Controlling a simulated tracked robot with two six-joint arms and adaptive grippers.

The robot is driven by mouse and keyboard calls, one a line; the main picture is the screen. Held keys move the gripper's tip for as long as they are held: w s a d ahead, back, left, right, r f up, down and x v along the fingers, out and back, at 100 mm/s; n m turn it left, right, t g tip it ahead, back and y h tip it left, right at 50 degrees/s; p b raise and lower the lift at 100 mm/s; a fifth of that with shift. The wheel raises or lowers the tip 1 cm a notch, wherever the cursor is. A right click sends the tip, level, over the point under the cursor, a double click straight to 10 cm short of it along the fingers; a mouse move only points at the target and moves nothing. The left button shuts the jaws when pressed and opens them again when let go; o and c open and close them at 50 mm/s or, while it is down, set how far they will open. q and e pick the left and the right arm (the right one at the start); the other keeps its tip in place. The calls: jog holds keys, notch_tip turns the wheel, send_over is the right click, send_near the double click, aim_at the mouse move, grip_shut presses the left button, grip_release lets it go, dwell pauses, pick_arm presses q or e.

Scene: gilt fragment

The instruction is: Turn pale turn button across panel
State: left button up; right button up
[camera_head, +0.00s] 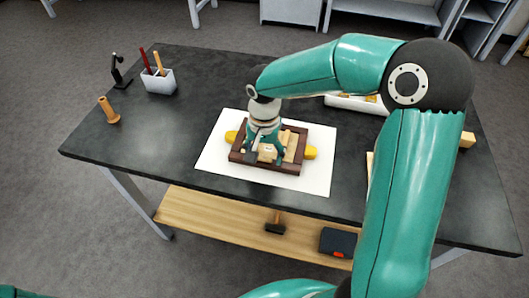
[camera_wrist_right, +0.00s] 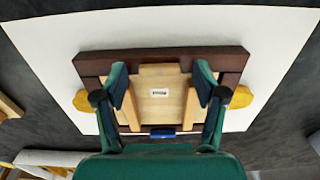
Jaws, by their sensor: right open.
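A dark brown frame (camera_head: 238,153) lies flat on a white sheet (camera_head: 318,165), with a pale wooden panel (camera_wrist_right: 174,108) inside it. The panel carries a small white label. In the right wrist view, a pale wooden piece (camera_wrist_right: 160,70), apparently the pale turn button, lies along the frame's upper rail at the panel's edge. A blue piece (camera_wrist_right: 162,133) shows at the opposite edge. My right gripper (camera_head: 265,157) is open over the frame, and its fingers straddle the panel in the wrist view. I cannot tell whether they touch it. My left gripper is out of view.
Yellow supports (camera_head: 311,152) stick out at both sides of the frame. A white holder (camera_head: 160,82), a black stand (camera_head: 120,72) and a wooden peg (camera_head: 108,112) stand at the table's left. My right arm covers much of the right side. The table's left front is clear.

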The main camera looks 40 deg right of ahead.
jog(key=shift+c, duration=0.2)
jog(key=c, duration=1.1)
